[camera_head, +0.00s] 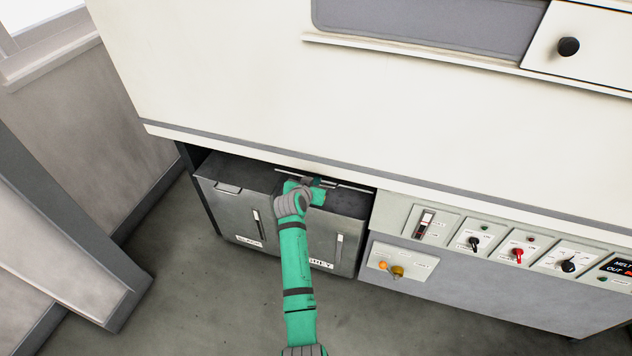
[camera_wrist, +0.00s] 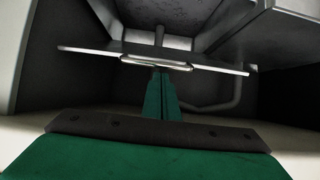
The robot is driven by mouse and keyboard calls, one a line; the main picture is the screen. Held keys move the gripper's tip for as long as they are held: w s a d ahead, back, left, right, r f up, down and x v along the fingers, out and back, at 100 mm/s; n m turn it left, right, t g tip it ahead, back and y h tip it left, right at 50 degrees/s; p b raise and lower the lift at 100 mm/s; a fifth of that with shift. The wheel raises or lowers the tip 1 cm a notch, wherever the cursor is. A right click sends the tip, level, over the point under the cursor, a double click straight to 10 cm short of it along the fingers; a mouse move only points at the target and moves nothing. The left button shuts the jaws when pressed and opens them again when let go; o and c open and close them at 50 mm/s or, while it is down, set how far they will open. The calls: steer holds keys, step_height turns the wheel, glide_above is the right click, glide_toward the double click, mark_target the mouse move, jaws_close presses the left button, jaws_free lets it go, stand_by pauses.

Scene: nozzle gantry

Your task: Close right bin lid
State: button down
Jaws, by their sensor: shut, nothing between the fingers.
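Two grey metal bins stand side by side in the recess under the white cabinet. The right bin (camera_head: 347,240) has a dark top opening, and its lid (camera_head: 345,184) shows as a thin pale edge standing up at the back. In the wrist view the lid (camera_wrist: 215,68) is a thin plate seen nearly edge-on, with a handle (camera_wrist: 155,62) at its middle. My gripper (camera_head: 318,182) is at the lid's edge near the handle. Its green fingers are together and empty (camera_wrist: 160,72), with the tips at the handle; I cannot tell whether they touch it.
The left bin (camera_head: 232,205) has its lid down, with a small handle on top. The cabinet's lower edge (camera_head: 260,148) overhangs the bins closely. A control panel (camera_head: 490,243) with switches and knobs is to the right. The floor (camera_head: 200,290) in front is clear.

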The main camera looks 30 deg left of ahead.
steer(key=shift+w+f, duration=0.15)
steer(key=shift+w, duration=0.1)
